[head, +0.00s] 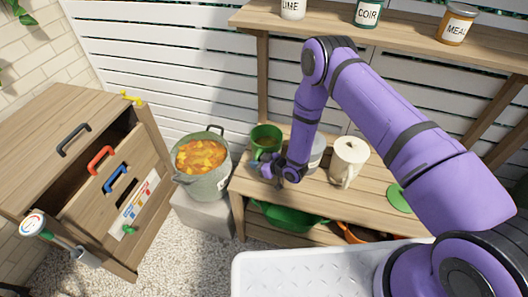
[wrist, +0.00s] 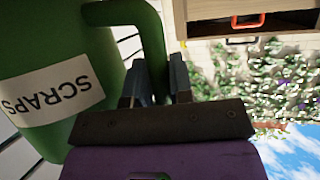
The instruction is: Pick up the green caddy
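The green caddy (head: 266,133) stands at the left end of the wooden bench in the head view, partly behind my wrist. In the wrist view the green caddy (wrist: 95,45) fills the left side, with a white label reading SCRAPS and a curved green handle. My gripper (wrist: 155,82) has one finger on each side of this handle, and the handle fills the gap, so it looks shut on it. In the head view my gripper (head: 272,174) is low beside the caddy. The caddy's base is hidden there, so I cannot tell whether it touches the bench.
A cream pitcher (head: 348,160) and a grey container (head: 316,152) stand right of my wrist on the bench (head: 372,197). A pot of orange scraps (head: 203,183) stands left on a block. A drawer cabinet (head: 75,140) is farther left. Jars line the shelf (head: 400,32) above.

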